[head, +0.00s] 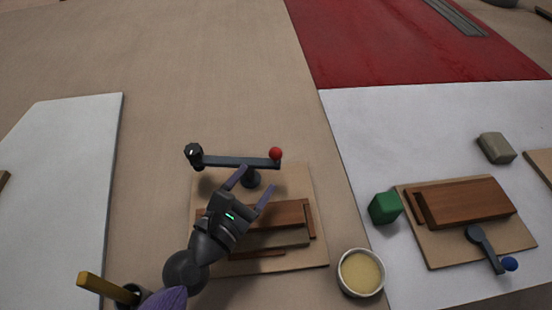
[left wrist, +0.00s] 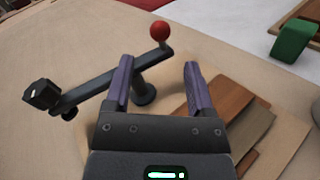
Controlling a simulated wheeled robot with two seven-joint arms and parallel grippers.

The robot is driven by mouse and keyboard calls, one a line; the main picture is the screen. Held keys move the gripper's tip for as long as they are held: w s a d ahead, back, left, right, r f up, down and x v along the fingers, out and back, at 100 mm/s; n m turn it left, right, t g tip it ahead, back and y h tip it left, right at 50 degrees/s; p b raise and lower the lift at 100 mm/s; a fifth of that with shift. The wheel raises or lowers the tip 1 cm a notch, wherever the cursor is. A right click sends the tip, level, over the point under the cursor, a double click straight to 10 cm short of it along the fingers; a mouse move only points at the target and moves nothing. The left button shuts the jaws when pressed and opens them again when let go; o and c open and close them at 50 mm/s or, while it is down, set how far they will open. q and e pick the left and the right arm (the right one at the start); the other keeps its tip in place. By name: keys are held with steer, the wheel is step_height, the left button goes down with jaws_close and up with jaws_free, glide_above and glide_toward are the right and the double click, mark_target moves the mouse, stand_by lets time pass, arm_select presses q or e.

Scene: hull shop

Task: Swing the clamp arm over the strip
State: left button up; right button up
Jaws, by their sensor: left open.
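The clamp arm (head: 236,162) is a dark bar on a short post at the back of a wooden board (head: 317,247). It has a red ball at its right end and a black pad at its left end. It lies across the back of the board, clear of the strips. A brown wooden strip (head: 288,213) and a greyish strip lie side by side on the board, partly hidden by my left gripper (head: 259,178). That gripper is open and empty, above the board, fingers pointing towards the bar. In the left wrist view the bar (left wrist: 98,90) passes behind the left finger.
On the right, a second board (head: 437,257) carries a brown block and a lever with a blue knob. A green block (head: 384,208) and a bowl of cream-coloured stuff (head: 360,273) stand between the boards. A grey block (head: 496,148) lies at the right. The table behind the clamp is clear.

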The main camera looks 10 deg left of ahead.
mark_target(272, 159)
arm_select(q)
steer(key=x, duration=0.7)
steer(key=shift+w+d+b, duration=0.15)
steer(key=shift+w+b, duration=0.15)
steer(key=shift+w, duration=0.1)
jaws_close()
stand_by(0.7)
